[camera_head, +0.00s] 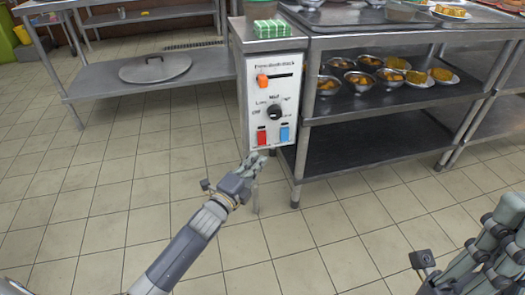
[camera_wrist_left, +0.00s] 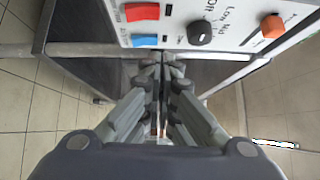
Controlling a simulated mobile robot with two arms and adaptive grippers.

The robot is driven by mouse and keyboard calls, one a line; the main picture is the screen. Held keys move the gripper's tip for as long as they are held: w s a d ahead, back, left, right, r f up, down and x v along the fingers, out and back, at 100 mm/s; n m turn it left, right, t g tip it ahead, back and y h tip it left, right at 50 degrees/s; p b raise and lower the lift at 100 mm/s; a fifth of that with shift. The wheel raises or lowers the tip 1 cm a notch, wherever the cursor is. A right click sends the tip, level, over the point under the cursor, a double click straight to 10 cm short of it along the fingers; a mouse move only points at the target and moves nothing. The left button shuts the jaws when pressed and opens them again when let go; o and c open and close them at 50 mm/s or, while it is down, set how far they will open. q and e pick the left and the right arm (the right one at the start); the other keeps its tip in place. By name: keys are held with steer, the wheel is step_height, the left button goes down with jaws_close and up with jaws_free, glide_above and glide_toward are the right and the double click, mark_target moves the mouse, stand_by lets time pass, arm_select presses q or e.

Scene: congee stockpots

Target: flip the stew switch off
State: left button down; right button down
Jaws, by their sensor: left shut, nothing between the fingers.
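A white control panel (camera_head: 293,98) faces me, with a red switch (camera_head: 261,137) and a blue switch (camera_head: 285,134) side by side at its bottom. I cannot read which one is labelled stew. My left gripper (camera_head: 256,159) is shut and empty just below the red switch, by the panel's lower edge. In the left wrist view, the red switch (camera_wrist_left: 141,12) and blue switch (camera_wrist_left: 144,41) are beyond the fingertips (camera_wrist_left: 163,60), left of them. Contact with the panel is not visible. My right gripper (camera_head: 492,258) is at the lower right, partly cut off.
Above the switches are a black knob (camera_head: 275,112) and an orange slider (camera_head: 263,81). Right of the panel, a steel shelf (camera_head: 375,146) holds several bowls of food. A lid (camera_head: 155,68) lies on a low shelf at left. The tiled floor in front is clear.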

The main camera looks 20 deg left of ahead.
arm_select(q)
steer(key=s, duration=0.3)
steer(key=shift+a+r+p, duration=0.1)
steer(key=shift+a+p, duration=0.2)
steer(key=shift+p, duration=0.05)
